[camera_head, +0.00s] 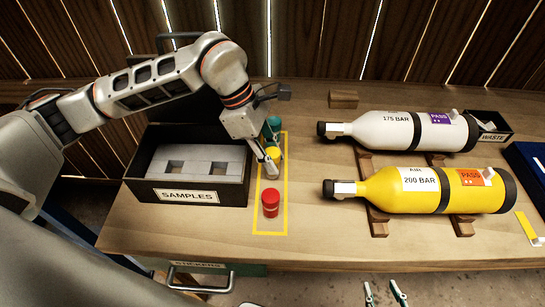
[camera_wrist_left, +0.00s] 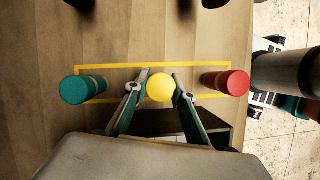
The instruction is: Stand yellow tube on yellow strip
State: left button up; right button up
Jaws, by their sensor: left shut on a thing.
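The yellow tube (camera_head: 273,154) is upright between the green and red tubes, partly hidden by my left gripper (camera_head: 268,164). In the left wrist view, its round yellow cap (camera_wrist_left: 160,87) lies between the two fingers of my left gripper (camera_wrist_left: 160,82), which is shut on it. The yellow strip (camera_head: 286,205) is a rectangular outline on the table, and the tube is within it. I cannot tell whether the tube's base touches the table. My right gripper (camera_head: 384,293) shows at the bottom edge with its fingertips apart and nothing between them.
A red tube (camera_head: 270,204) and a green tube (camera_head: 273,125) stand on the strip. A black SAMPLES box (camera_head: 150,190) with a grey insert is at left. White (camera_head: 380,132) and yellow (camera_head: 405,190) cylinders lie on wooden supports at right. A WASTE box (camera_head: 497,137) is behind.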

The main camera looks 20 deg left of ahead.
pick_arm(q)
jog(key=shift+f, duration=0.2)
jog(key=o, duration=1.1)
jog(key=v, duration=1.2)
jog(key=shift+p, duration=0.3)
jog(key=shift+d+r, duration=0.1)
jog(key=shift+r, duration=0.05)
